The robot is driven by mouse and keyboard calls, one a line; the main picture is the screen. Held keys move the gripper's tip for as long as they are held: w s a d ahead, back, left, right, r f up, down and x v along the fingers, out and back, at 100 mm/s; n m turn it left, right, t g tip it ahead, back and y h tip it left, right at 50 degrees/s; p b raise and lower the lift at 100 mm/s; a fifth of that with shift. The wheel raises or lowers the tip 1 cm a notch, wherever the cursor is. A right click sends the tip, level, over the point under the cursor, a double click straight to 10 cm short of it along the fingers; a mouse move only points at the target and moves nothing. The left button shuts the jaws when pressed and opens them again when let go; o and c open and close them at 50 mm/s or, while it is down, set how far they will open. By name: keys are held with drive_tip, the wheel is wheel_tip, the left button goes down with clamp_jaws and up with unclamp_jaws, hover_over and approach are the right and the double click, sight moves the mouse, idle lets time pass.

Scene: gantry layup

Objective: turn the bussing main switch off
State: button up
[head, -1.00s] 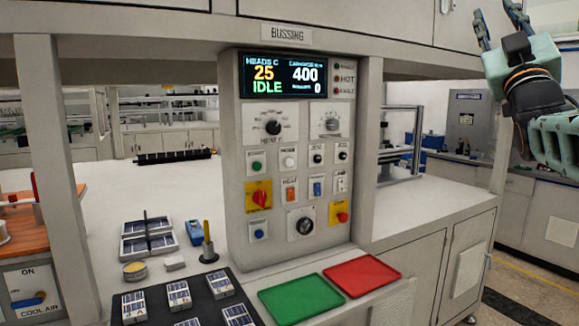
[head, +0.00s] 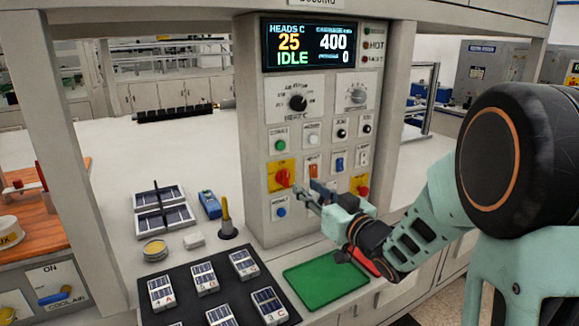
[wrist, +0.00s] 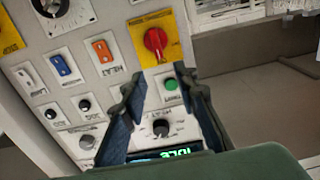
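The main switch (head: 282,177) is a red rotary knob on a yellow plate at the left of the bussing panel. In the wrist view, which shows the panel upside down, the red knob (wrist: 156,41) is just beyond my fingertips. My gripper (head: 309,193) is in front of the lower panel, close to the knob's right side. In the wrist view my gripper (wrist: 160,77) has its two fingers apart with nothing between them. The fingers appear short of the knob; contact cannot be seen. The plate's lettering is too small to read.
A red knob on yellow (head: 360,186), an orange rocker (head: 313,166), a blue rocker (head: 339,161) and a green button (head: 280,144) are nearby. The display (head: 310,45) reads IDLE. A green tray (head: 328,278) and a black mat (head: 190,268) lie below.

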sight(288, 172)
drive_tip(key=p+x, duration=0.2)
drive_tip(key=x, duration=0.8)
drive_tip(key=shift+w+a, duration=0.1)
drive_tip(key=shift+w, duration=0.05)
clamp_jaws()
